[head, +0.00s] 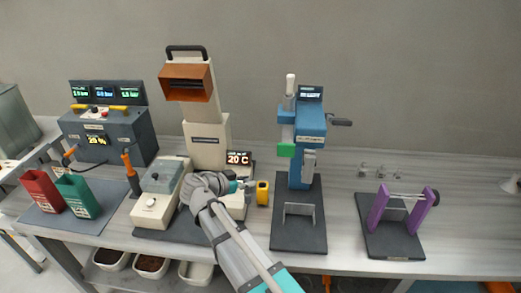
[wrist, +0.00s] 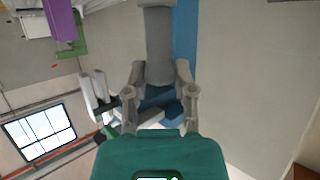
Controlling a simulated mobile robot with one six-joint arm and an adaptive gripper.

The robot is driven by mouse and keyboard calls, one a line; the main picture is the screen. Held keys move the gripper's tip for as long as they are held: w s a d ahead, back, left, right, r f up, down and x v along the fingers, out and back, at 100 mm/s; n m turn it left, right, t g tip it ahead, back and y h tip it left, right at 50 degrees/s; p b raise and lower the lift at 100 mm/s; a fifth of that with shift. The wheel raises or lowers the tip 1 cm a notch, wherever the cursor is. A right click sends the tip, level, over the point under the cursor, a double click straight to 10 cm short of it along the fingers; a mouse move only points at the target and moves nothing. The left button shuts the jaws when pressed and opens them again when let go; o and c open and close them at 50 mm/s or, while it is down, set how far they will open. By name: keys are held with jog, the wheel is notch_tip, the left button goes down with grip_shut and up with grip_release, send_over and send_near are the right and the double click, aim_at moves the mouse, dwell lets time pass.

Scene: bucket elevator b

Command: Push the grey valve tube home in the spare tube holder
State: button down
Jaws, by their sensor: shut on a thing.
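In the wrist view a grey tube-like piece (wrist: 158,45), which looks like the grey valve tube, stands between the two fingers of my gripper (wrist: 159,82). The fingers are closed on its lower end. The tube is too small to make out there. I cannot tell which part is the spare tube holder; it may be hidden by my arm.
A blue press-like stand (head: 308,140) on a dark base is right of my gripper. A purple stand (head: 377,210) with a clear bar is farther right. A cream box (head: 160,195) and a digital display (head: 238,159) are nearby.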

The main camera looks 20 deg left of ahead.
jog(key=w+r+p, duration=0.3)
jog(key=w, duration=1)
jog(key=shift+d+r, duration=0.15)
jog(key=shift+d, duration=0.3)
jog(key=shift+f+b, duration=2.85)
jog(key=shift+f+b, duration=2.55)
jog(key=shift+f, duration=0.05)
jog(key=shift+c, duration=1.8)
grip_release()
